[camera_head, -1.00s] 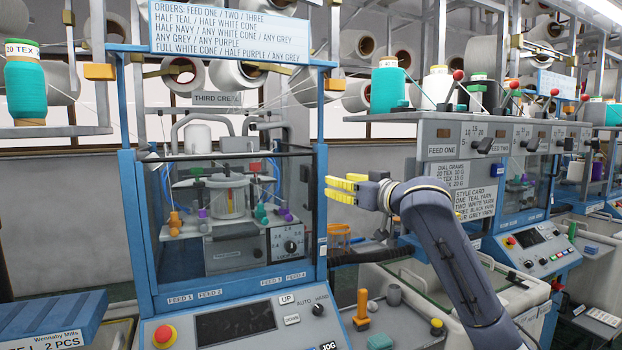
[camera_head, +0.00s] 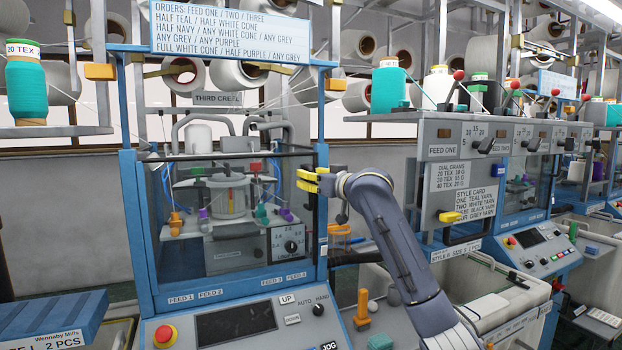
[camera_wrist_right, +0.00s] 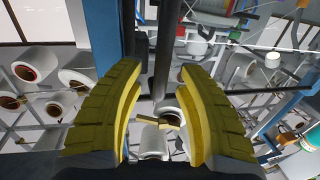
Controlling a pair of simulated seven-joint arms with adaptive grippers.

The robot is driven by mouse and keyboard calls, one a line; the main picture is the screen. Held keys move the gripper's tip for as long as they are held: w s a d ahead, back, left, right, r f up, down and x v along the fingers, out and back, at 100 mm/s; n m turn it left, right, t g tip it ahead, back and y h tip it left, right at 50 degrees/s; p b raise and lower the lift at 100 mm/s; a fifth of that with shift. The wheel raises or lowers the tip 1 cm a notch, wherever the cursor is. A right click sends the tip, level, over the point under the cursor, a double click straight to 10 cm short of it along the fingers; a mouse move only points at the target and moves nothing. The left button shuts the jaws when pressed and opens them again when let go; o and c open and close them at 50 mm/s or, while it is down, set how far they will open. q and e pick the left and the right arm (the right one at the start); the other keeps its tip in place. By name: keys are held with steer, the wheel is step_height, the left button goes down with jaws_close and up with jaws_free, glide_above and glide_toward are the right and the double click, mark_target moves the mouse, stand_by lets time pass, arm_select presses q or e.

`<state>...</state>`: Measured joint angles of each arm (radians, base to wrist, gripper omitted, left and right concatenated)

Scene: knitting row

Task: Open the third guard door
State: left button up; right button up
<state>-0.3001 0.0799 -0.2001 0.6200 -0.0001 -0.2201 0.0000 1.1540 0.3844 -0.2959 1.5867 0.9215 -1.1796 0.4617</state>
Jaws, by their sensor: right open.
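The third guard door (camera_head: 290,215) is a clear panel with a dark top rail on the blue-framed machine under the "THIRD CREEL" sign, in the head view. It looks shut, standing in the machine's front opening. My right gripper (camera_head: 308,181) is at the door's right edge, by the blue post, its yellow fingers pointing left. In the right wrist view my right gripper (camera_wrist_right: 160,68) is open, and a dark bar (camera_wrist_right: 166,48) runs between its fingertips. I cannot tell whether the fingers touch the bar. My left gripper is not in view.
A control panel (camera_head: 237,325) with a red stop button (camera_head: 164,336) juts out below the door. An orange peg (camera_head: 362,306) stands to its right. Another machine (camera_head: 470,170) with a style card stands to the right. A blue box (camera_head: 55,318) is at the lower left.

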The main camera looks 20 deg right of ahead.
stand_by(0.3)
jaws_close()
stand_by(0.4)
